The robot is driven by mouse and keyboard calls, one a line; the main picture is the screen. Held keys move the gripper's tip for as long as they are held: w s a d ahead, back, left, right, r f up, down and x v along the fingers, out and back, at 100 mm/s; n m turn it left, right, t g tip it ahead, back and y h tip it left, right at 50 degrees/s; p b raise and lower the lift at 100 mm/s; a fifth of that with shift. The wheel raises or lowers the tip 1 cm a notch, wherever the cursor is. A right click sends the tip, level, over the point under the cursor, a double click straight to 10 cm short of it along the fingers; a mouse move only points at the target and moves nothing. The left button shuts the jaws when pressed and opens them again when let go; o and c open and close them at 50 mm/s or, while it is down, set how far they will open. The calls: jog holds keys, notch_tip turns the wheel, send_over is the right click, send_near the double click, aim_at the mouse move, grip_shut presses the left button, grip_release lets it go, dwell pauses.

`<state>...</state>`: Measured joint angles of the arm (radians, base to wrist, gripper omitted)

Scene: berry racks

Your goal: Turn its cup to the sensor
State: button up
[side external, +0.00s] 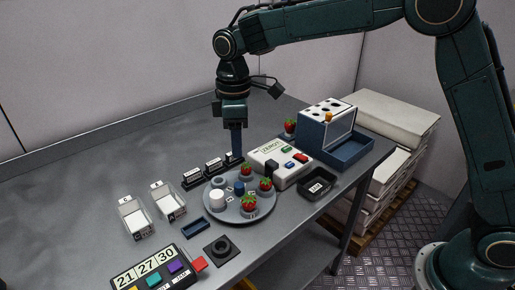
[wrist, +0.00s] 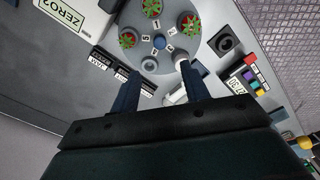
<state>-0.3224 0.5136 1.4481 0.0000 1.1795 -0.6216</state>
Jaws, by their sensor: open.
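A round grey turntable (side external: 232,215) carries cups around a blue centre knob (side external: 239,188). Three cups hold red strawberries (side external: 266,184); these strawberries also show in the wrist view (wrist: 190,24). A white cylinder (side external: 217,199) stands on its left side, and a grey cup (side external: 218,181) there looks empty. A white box marked "ZERO?" (side external: 280,160), with a dark block facing the turntable, may be the sensor; I cannot be sure. My gripper (wrist: 157,75) is open and empty, pointing down at the turntable's back edge, with the fingers apart. Whether it touches anything is unclear.
Small black label holders (side external: 213,167) stand behind the turntable. A blue-and-white rack (side external: 327,125) is at the right, a black tray (side external: 317,185) before it. White open boxes (side external: 135,215) sit left. A number panel (side external: 150,273) and a black square block (side external: 222,249) are in front.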

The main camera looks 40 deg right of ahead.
aim_at(239, 184)
notch_tip(239, 184, down, 13)
jog(key=shift+f, duration=0.2)
dwell(0.5)
grip_shut()
